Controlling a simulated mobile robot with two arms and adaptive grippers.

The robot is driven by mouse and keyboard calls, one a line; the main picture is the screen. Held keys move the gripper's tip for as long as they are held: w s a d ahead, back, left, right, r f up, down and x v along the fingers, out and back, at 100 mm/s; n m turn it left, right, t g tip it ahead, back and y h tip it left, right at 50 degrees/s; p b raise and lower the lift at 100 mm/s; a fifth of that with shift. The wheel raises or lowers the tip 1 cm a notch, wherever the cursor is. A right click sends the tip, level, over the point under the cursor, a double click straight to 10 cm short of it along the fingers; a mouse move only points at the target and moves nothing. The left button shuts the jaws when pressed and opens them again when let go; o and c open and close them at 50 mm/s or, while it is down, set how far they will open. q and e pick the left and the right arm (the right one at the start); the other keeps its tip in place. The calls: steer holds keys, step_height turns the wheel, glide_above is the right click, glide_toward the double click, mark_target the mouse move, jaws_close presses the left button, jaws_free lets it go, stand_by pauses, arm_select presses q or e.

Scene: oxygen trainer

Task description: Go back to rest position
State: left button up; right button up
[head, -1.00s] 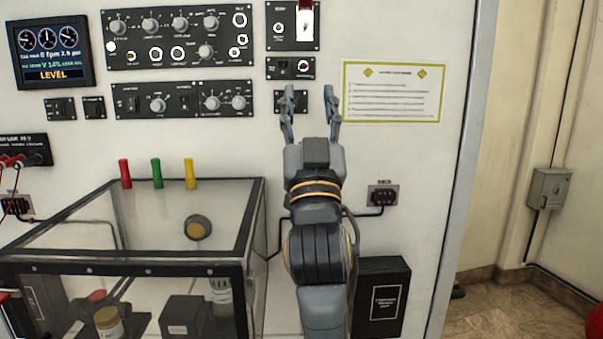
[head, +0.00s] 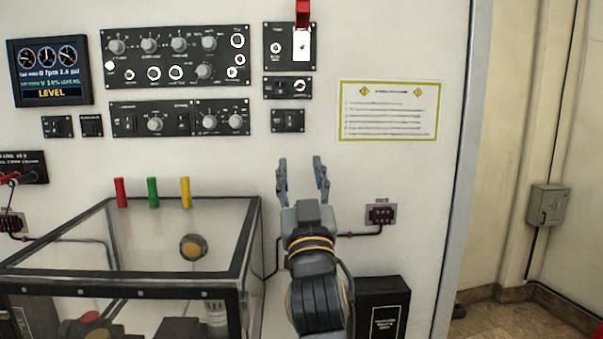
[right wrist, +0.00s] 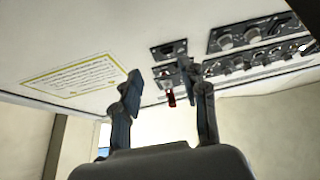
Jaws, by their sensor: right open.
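My right gripper (head: 302,182) is open and empty in the head view. It points up in front of the white wall panel, below the small switch module (head: 287,120) and apart from it. A switch plate (head: 290,46) with a raised red cover (head: 303,12) is above it. My left gripper is not in view.
A clear box with a dark frame (head: 125,273) stands at the lower left, close to my right arm. Red, green and yellow plugs (head: 153,193) are above its back rim. A black box (head: 382,305) is right of my arm. An instruction sheet (head: 389,110) hangs at the upper right.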

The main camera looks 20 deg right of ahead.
steer(key=shift+s, duration=0.1)
steer(key=s+d+f+g+y, duration=0.1)
steer(key=s+f+g, duration=0.15)
steer(key=f, duration=0.95)
steer(key=s+d+f+n+g+y, duration=0.15)
steer(key=f+g, duration=0.25)
steer(key=f, duration=0.7)
steer(key=s+d+f+g, duration=0.15)
steer(key=f+g, duration=0.25)
steer(key=f, duration=0.8)
steer(key=s+a+f+n+g+y, duration=0.1)
steer(key=s+f+g, duration=0.4)
steer(key=s+f, duration=0.75)
steer(key=s+f+n+g+y, duration=0.1)
steer(key=s+f+g, duration=0.4)
steer(key=s+f, duration=0.75)
steer(key=s+f+g, duration=0.1)
steer(key=s+f, duration=0.2)
steer(key=f, duration=0.9)
steer(key=s+f+g, duration=0.1)
steer(key=s+f, duration=0.2)
steer(key=f, duration=0.8)
steer(key=s+d+f, duration=0.2)
steer(key=s+f, duration=1.2)
steer(key=s, duration=0.1)
steer(key=shift+s+d+f+g, duration=0.2)
steer(key=shift+d+f+g, duration=0.1)
steer(key=shift+g, duration=0.05)
